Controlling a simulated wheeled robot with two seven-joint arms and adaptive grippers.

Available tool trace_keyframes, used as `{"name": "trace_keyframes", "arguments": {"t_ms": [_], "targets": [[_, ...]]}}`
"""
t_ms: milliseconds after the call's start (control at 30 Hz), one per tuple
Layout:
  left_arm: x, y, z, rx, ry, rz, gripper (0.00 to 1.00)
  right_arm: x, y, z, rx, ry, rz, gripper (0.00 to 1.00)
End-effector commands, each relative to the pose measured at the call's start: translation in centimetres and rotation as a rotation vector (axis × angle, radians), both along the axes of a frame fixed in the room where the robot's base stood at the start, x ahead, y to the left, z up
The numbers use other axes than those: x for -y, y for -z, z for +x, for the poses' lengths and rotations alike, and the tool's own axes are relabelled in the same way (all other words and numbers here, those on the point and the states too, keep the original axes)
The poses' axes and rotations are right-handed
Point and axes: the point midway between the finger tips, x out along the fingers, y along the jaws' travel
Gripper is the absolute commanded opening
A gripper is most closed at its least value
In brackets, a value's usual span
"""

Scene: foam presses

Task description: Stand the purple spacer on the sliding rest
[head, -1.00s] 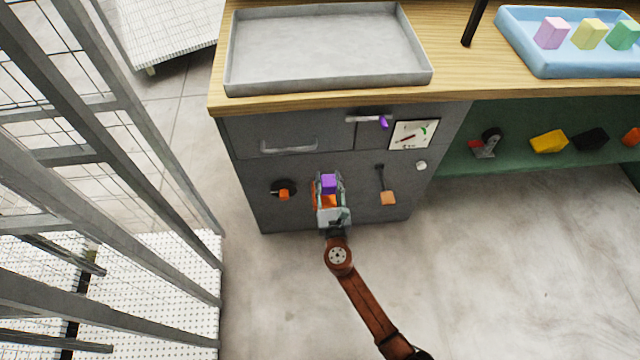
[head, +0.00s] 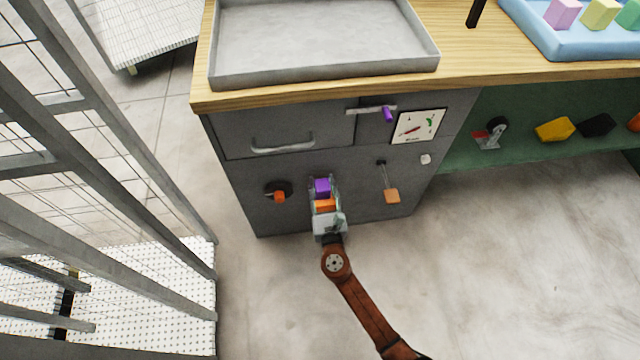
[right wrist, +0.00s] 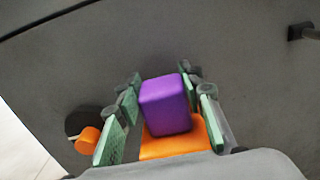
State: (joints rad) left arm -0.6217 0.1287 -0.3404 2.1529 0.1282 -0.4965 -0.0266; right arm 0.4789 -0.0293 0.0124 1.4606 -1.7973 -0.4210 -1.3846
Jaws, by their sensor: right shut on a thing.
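The purple spacer (head: 322,186) is a small block in front of the grey cabinet's lower face. My right gripper (head: 324,189) is shut on it, with the green-padded fingers on either side. In the right wrist view the spacer (right wrist: 165,104) sits between the fingers (right wrist: 160,105), slightly tilted in the picture. An orange piece (right wrist: 173,140) shows just behind it, toward the palm; I cannot tell whether it belongs to the gripper. I cannot make out for sure which part is the sliding rest. My left gripper is out of view.
The grey cabinet (head: 240,190) carries a drawer handle (head: 283,145), a purple-ended lever (head: 388,114), a dial card (head: 418,126), an orange knob (head: 279,197) and an orange-ended lever (head: 392,196). A grey tray (head: 325,70) sits on top. Metal framework stands left; floor at right is clear.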

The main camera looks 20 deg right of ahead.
Motion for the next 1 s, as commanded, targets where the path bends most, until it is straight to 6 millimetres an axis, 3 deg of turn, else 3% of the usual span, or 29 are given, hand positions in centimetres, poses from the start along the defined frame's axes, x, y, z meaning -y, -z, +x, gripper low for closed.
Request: {"name": "trace_keyframes", "arguments": {"t_ms": [267, 300, 533, 900, 1000], "targets": [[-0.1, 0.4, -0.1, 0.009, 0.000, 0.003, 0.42, 0.0, 0.4, 0.0, 0.000, -0.001, 0.000, 0.05], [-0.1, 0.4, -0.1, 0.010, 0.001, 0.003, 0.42, 0.0, 0.3, 0.0, 0.000, 0.000, 0.001, 0.37], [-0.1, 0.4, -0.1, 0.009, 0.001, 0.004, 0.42, 0.0, 0.3, 0.0, 0.000, 0.000, 0.000, 0.53], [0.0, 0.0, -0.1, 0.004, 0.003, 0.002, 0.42, 0.0, -0.3, 0.0, 0.001, 0.000, 0.001, 0.53], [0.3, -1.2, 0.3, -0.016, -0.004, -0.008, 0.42, -0.3, -0.3, -1.4, 0.000, 0.001, -0.001, 0.53]]}}
